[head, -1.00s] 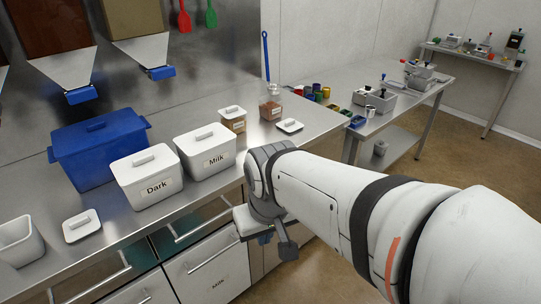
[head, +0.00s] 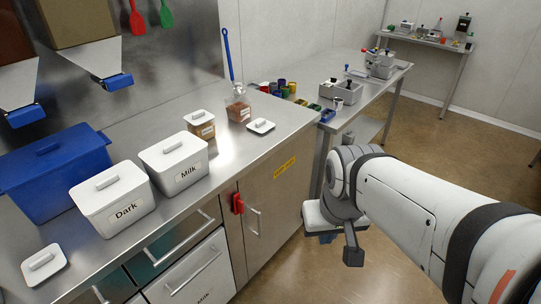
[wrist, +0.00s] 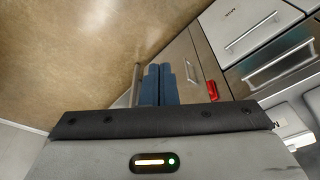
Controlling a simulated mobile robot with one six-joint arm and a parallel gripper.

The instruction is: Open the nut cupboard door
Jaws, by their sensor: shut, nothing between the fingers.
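The cupboard door (head: 285,195) is a steel panel at the right end of the counter, with a yellow label whose writing is too small to read. It appears shut. Its upright bar handle (head: 254,220) is near the door's left edge, beside a red fitting (head: 238,203). In the wrist view the red fitting (wrist: 212,91) is right of the fingers. My gripper (head: 328,239) is to the right of the door in the head view, apart from the handle. Its blue fingers (wrist: 158,82) are shut and empty, partly hidden by the wrist in the head view.
Drawers with bar handles (head: 195,270) are left of the cupboard. White tubs (head: 172,162) and a blue bin (head: 50,170) stand on the counter. A second steel table (head: 345,90) is behind. The floor (head: 285,280) in front of the cupboard is open.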

